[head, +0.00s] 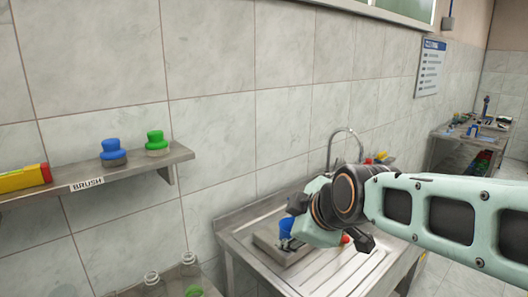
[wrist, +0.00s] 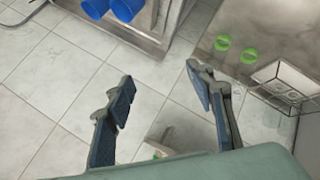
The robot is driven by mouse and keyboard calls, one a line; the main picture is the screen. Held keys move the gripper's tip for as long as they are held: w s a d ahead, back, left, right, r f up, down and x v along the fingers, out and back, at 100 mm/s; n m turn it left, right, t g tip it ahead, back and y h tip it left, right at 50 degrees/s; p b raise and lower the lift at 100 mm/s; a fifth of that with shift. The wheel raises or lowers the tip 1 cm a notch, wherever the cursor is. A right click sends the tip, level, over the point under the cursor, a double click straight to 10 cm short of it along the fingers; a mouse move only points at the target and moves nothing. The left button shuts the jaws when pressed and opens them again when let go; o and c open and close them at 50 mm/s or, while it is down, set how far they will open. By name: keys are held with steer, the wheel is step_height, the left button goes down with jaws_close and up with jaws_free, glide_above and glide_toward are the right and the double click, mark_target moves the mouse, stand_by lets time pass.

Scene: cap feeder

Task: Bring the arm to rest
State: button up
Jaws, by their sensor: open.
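My arm (head: 450,220) reaches in from the right in the head view, and its wrist hangs in front of the metal sink unit (head: 235,240). In the wrist view, my gripper (wrist: 160,84) has its two fingers wide apart. Nothing is between them, and tiled floor shows below. In the head view, the wrist hides part of the sink, and the fingers are hard to make out there.
A blue cap-like object (head: 113,153) and a green one (head: 156,143) stand on the wall shelf (head: 90,185), with a yellow box (head: 22,178) at left. A faucet (head: 346,138) rises behind my wrist. A cluttered table (head: 455,134) stands at far right.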

steer(key=s+d+f+m+g+h, duration=0.1)
steer(key=s+d+m, duration=0.3)
steer(key=s+m, duration=0.2)
steer(key=shift+s+d+f+m, duration=0.2)
steer(key=shift+s+m, duration=0.2)
steer(key=shift+s, duration=0.5)
steer(key=s+d+f+m, duration=0.1)
steer(key=s+m, duration=0.1)
steer(key=s+d+m+g+h, duration=0.1)
steer(key=s+m, duration=0.2)
steer(key=s+d+f+m+g, duration=0.1)
steer(key=s+m, duration=0.1)
steer(key=s, duration=0.1)
steer(key=shift+s+f+m+h+p, duration=0.1)
steer(key=shift+f+m+h+p, duration=0.2)
steer(key=shift+f+h+p, duration=0.1)
steer(key=shift+c, duration=0.5)
steer(key=shift+s+f, duration=0.1)
steer(key=shift+s, duration=0.1)
steer(key=c, duration=0.5)
steer(key=shift+o, duration=0.2)
steer(key=shift+d, duration=0.25)
